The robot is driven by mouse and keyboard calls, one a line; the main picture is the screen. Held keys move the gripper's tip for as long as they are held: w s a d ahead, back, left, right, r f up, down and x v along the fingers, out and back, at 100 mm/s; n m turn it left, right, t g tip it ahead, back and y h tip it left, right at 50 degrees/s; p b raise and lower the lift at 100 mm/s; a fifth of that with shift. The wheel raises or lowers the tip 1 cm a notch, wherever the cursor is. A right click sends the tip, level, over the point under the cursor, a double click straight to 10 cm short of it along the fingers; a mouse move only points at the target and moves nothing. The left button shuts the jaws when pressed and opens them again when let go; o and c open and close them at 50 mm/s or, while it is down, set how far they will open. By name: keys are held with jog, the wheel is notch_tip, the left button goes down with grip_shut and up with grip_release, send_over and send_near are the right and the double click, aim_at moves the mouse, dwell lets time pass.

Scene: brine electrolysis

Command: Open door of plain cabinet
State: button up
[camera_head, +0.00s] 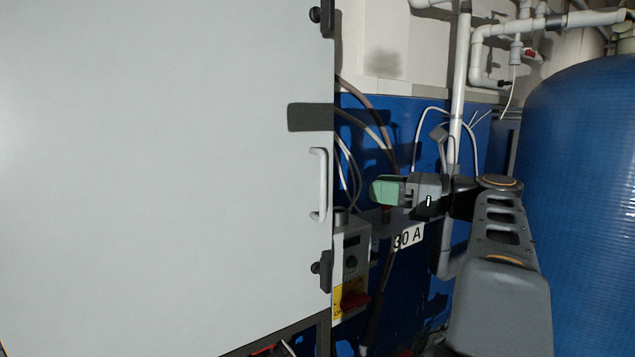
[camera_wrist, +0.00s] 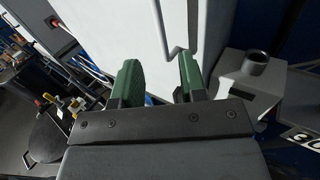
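The plain cabinet's pale grey door (camera_head: 160,170) fills the left of the head view and appears closed. Its light vertical bar handle (camera_head: 318,185) is near the door's right edge. The door (camera_wrist: 110,30) and the bent handle (camera_wrist: 166,35) also show in the wrist view. My gripper (camera_head: 374,191) is to the right of the handle, at about its height, and apart from it in the head view. In the wrist view its green fingers (camera_wrist: 160,78) are spread with nothing between them. The handle appears beyond them, nearer the right finger.
Black latches (camera_head: 322,270) sit on the door's right edge. Right of the cabinet are a grey control box (camera_head: 351,250) with a red switch (camera_head: 354,300), hanging cables (camera_head: 372,125) and a white pipe (camera_head: 459,90). A large blue tank (camera_head: 580,170) stands at the right.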

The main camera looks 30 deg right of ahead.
aim_at(325, 183)
jog(key=p+x, duration=0.2)
jog(key=x, duration=1)
jog(key=shift+s+a, duration=0.1)
jog(key=shift+s, duration=0.05)
jog(key=shift+c, duration=0.3)
grip_shut()
jog(key=shift+s, duration=0.1)
